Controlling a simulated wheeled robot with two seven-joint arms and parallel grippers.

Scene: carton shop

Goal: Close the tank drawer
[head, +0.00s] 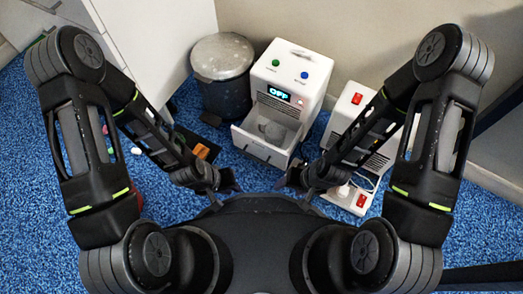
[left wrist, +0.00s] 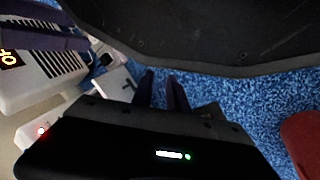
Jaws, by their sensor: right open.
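The white machine (head: 298,75) with the lit "OFF" display stands on the floor near the wall. Its tank drawer (head: 262,148) is pulled out at the lower front, and a greyish rounded thing (head: 272,130) shows inside. My left gripper (head: 228,187) is in front of and below the drawer, apart from it. Its two fingers show in the left wrist view (left wrist: 164,92) with a gap between them and nothing held. My right gripper (head: 290,181) is open and empty, in front of the drawer and to its right, also apart from it.
A dark lidded bin (head: 222,75) stands left of the machine. A second white unit with red switches (head: 350,110) stands to its right, partly behind my right arm. A white cabinet (head: 150,40) is at the back left.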

